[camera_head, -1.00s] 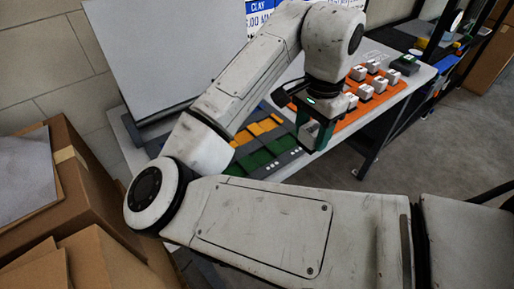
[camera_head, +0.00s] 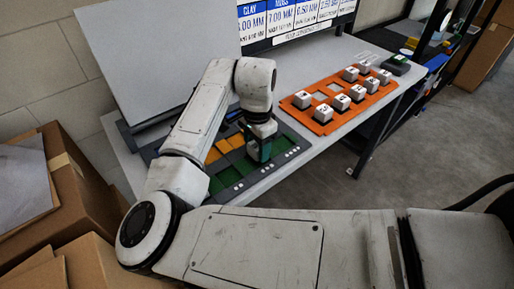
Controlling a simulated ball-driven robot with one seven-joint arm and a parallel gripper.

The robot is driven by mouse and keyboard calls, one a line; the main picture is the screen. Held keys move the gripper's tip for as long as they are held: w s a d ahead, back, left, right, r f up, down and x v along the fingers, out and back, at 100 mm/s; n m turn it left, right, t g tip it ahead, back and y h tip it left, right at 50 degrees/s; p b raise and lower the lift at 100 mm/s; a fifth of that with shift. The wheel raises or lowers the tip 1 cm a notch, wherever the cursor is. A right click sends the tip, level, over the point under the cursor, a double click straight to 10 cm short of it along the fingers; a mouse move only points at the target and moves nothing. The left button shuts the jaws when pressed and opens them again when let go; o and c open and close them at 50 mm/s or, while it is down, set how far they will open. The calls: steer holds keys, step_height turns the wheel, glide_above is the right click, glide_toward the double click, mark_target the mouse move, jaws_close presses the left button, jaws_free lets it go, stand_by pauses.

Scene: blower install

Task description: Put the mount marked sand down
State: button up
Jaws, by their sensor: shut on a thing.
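My gripper (camera_head: 262,155) points down over the dark board with green and yellow panels (camera_head: 228,180), at its right-hand part. It is shut on a mount, but the mount is mostly hidden by the jaws and its marking cannot be read. I cannot tell whether it touches the board. Several white block-shaped mounts (camera_head: 357,92) stand on the orange tray (camera_head: 312,121) to the right. Their markings are too small to read. Some tray places near its middle look empty.
Signs with CLAY and MOSS (camera_head: 282,17) stand behind the table. A grey panel (camera_head: 160,60) stands at the back left. A dark green box (camera_head: 397,65) sits beyond the tray. Cardboard boxes (camera_head: 75,190) are at the left. Bare table (camera_head: 290,75) lies behind the tray.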

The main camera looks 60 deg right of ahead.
steer(key=shift+f, duration=0.65)
steer(key=shift+f, duration=0.15)
steer(key=o, duration=1.4)
step_height(320, 180, up, 12)
steer(key=shift+r+b, duration=0.15)
steer(key=shift+b, duration=0.4)
